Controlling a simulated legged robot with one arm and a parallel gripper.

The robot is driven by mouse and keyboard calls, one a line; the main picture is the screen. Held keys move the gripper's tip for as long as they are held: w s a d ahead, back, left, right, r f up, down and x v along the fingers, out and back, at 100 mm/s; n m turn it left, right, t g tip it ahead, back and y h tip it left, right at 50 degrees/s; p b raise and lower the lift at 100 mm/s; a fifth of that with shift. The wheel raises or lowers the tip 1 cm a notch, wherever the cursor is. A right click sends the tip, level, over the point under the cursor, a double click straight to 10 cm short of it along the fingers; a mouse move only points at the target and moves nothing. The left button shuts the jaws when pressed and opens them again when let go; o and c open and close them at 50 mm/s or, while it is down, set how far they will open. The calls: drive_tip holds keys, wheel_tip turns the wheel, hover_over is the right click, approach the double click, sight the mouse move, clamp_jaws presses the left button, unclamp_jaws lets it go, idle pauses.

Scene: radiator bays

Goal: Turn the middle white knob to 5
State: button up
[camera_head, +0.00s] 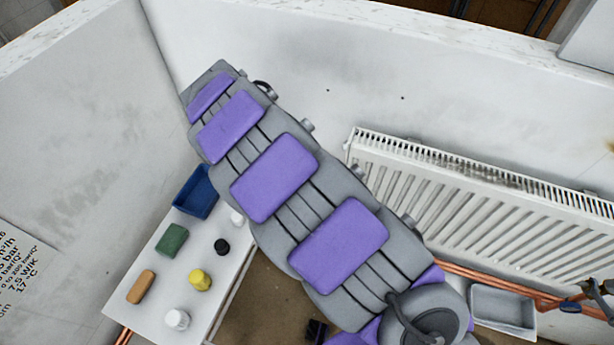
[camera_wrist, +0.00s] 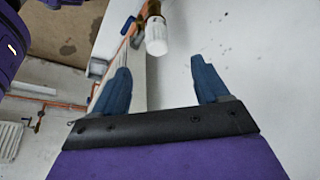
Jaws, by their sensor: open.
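In the wrist view a white ribbed knob (camera_wrist: 157,38) sits on a brassy valve fitting beside a pale wall. It lies just beyond the fingertips of my gripper (camera_wrist: 160,65), roughly in line with the gap between them. The blue fingers are apart, with nothing between them. The knob's number marks are too small to read. I cannot tell from this view whether it is the middle one. In the head view my arm crosses the picture, and neither my gripper nor this knob can be made out.
A white bench (camera_head: 150,305) holds a blue bin (camera_head: 195,193), green block (camera_head: 172,240), brown block (camera_head: 141,287), and black (camera_head: 222,246), yellow (camera_head: 200,280) and white (camera_head: 177,319) caps. A radiator (camera_head: 480,210), copper pipes (camera_head: 530,290) and grey tray (camera_head: 503,308) are right.

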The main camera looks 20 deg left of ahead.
drive_tip(key=x, duration=0.3)
drive_tip(key=d+b+x, duration=0.1)
drive_tip(key=x, duration=0.3)
drive_tip(key=d+x, duration=0.1)
drive_tip(key=x, duration=0.2)
drive_tip(key=shift+b, duration=0.3)
drive_tip(key=f, duration=0.2)
drive_tip(key=w+f, duration=0.1)
drive_tip(key=f, duration=0.2)
drive_tip(key=shift+w+a+f+b, duration=0.1)
drive_tip(key=shift+w+a+b, duration=0.15)
drive_tip(key=shift+b, duration=0.15)
drive_tip(key=shift+d, duration=0.85)
drive_tip(key=shift+a, duration=0.5)
drive_tip(key=c, duration=0.6)
drive_tip(key=shift+d, duration=0.15)
drive_tip(key=c, duration=0.4)
